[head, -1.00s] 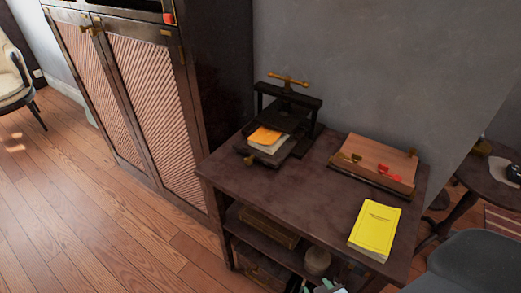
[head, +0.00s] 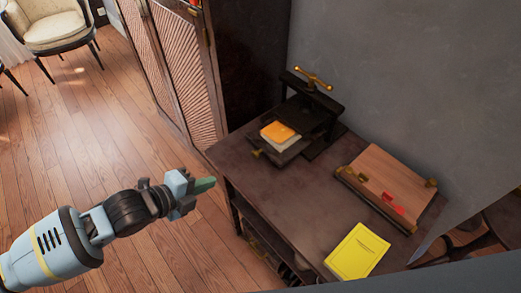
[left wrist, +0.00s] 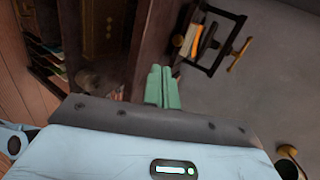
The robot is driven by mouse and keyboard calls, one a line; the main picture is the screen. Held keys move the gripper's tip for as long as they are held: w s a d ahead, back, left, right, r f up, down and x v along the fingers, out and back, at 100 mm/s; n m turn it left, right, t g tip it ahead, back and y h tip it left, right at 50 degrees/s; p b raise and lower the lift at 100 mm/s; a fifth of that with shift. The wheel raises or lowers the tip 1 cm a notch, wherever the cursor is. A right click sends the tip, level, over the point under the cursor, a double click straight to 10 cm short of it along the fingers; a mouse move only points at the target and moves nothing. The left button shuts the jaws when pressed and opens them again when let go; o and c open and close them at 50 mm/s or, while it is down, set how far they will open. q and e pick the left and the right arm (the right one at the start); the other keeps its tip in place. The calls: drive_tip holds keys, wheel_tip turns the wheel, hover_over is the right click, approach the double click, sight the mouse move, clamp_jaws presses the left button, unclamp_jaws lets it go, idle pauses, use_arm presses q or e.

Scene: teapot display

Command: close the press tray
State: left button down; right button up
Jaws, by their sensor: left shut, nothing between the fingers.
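The dark press (head: 325,107) with a brass screw handle stands at the back of the wooden table. Its tray (head: 257,142) sticks out toward the front left, with a small brass knob (head: 257,154) at its front. An orange-covered book (head: 279,131) lies on the tray. My left gripper (head: 207,185) is left of the table, in front of the tray and apart from it. In the left wrist view, its green fingers (left wrist: 158,86) are together and empty. The press (left wrist: 219,39) shows turned sideways beyond them. My right gripper is not in view.
A wooden slanted board (head: 392,181) with a red piece stands right of the press. A yellow book (head: 357,251) lies at the table's front right. The table top (head: 285,205) between is clear. A tall cabinet (head: 250,65) stands behind on the left.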

sight(263, 149)
use_arm(q)
drive_tip(key=shift+w+d+r, duration=0.1)
drive_tip(key=shift+w+r, duration=0.35)
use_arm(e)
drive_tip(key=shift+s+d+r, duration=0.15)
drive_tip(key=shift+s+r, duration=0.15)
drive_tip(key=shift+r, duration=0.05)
use_arm(q)
drive_tip(key=shift+f, duration=0.1)
drive_tip(key=x, duration=0.9)
drive_tip(key=shift+w+d+f+b, duration=0.1)
drive_tip(key=shift+w+d+b, duration=0.1)
drive_tip(key=shift+d+b, duration=0.1)
drive_tip(key=shift+w+d, duration=1.35)
drive_tip(key=shift+d, duration=0.2)
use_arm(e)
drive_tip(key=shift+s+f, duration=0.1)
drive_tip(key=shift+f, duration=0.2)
use_arm(q)
drive_tip(key=shift+d, duration=0.1)
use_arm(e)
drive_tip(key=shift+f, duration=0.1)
